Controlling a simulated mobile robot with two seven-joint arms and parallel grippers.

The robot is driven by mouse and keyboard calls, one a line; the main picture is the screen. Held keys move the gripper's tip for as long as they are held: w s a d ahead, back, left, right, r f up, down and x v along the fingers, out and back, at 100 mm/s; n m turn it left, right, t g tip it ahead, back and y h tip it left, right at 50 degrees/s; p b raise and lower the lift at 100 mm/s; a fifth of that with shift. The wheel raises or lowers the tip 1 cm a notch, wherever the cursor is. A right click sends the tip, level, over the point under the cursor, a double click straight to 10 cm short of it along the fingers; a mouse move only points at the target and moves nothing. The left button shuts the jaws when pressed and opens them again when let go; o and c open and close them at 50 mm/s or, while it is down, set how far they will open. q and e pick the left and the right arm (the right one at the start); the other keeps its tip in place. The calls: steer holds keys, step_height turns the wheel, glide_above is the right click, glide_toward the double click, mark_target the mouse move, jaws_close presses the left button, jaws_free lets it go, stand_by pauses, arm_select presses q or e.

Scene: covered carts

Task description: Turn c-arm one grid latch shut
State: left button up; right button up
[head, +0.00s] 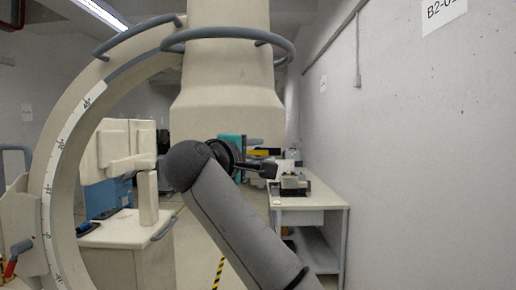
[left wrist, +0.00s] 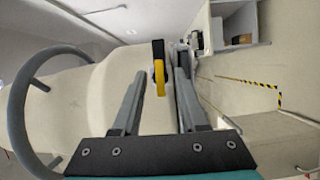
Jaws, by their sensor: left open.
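The c-arm (head: 228,85) fills the left and middle of the head view, with a cream housing, a grey hoop rail and a curved arm. In the left wrist view its cream housing (left wrist: 90,95) lies in front of my gripper. A small black and yellow lever, seemingly the grid latch (left wrist: 158,72), shows there between the two fingertips in the picture; I cannot tell whether they reach it. My left gripper (left wrist: 161,72) is open, with the fingers apart. In the head view the left gripper (head: 268,165) is below the housing, partly hidden by my arm.
A white table (head: 318,203) with small equipment stands along the right wall. A cream cabinet cart (head: 125,235) stands at the lower left inside the curved arm. The grey hoop rail (left wrist: 18,125) is close on the left in the wrist view. Yellow-black tape (head: 219,272) marks the floor.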

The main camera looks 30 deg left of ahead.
arm_select(q)
steer(key=shift+w+a, duration=0.2)
steer(key=shift+w, duration=0.65)
jaws_close()
